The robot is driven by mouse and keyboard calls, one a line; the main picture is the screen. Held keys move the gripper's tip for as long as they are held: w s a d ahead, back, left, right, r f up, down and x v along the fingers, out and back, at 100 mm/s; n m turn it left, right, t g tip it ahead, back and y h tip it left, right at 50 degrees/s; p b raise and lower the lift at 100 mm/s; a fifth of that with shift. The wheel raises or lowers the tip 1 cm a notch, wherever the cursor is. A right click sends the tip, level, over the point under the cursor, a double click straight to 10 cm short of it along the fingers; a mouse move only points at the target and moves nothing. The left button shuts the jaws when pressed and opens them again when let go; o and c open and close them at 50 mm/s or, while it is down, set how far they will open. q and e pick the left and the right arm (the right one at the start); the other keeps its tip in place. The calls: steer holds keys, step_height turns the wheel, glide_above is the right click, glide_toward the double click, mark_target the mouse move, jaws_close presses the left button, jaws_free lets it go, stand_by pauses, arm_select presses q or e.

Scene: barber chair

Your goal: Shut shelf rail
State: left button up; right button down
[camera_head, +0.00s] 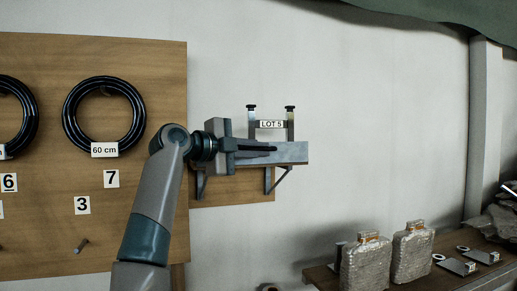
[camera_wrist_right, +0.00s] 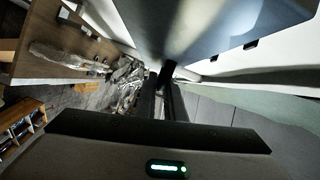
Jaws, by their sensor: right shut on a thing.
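The wall shelf (camera_head: 292,153) is a grey board on brackets on a wooden panel. Two upright posts with dark caps stand on it, and a white "LOT 5" label (camera_head: 271,125) shows between them. My right gripper (camera_head: 274,148) reaches across the front of the shelf from the left, its dark fingers close together and level with the board. It is shut on the shelf rail, but the fingers hide the grip itself. In the right wrist view the fingers (camera_wrist_right: 168,98) point toward a small dark part beneath a large grey-blue surface (camera_wrist_right: 210,25). My left gripper is out of view.
A wooden board (camera_head: 150,75) with black hose rings (camera_head: 68,118) and number tags is at the left. A low bench with two textured bottles (camera_head: 412,252) and metal brackets (camera_head: 455,266) is at the lower right. The wall right of the shelf is clear.

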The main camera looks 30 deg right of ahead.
steer(key=shift+r, duration=0.1)
steer(key=c, duration=1.8)
jaws_free()
steer(key=shift+w, duration=0.1)
steer(key=shift+c, duration=0.2)
steer(key=shift+a+b, duration=0.35)
steer(key=shift+a, duration=0.1)
arm_select(q)
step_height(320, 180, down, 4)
steer(key=b, duration=0.4)
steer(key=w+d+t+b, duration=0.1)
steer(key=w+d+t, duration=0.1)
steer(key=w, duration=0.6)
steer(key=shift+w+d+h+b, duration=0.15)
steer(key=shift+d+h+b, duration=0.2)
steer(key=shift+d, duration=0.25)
arm_select(e)
steer(key=s+a+r, duration=0.1)
steer(key=s+a, duration=0.1)
steer(key=a, duration=1.4)
steer(key=shift+s+a+r, duration=0.15)
steer(key=shift+s, duration=0.15)
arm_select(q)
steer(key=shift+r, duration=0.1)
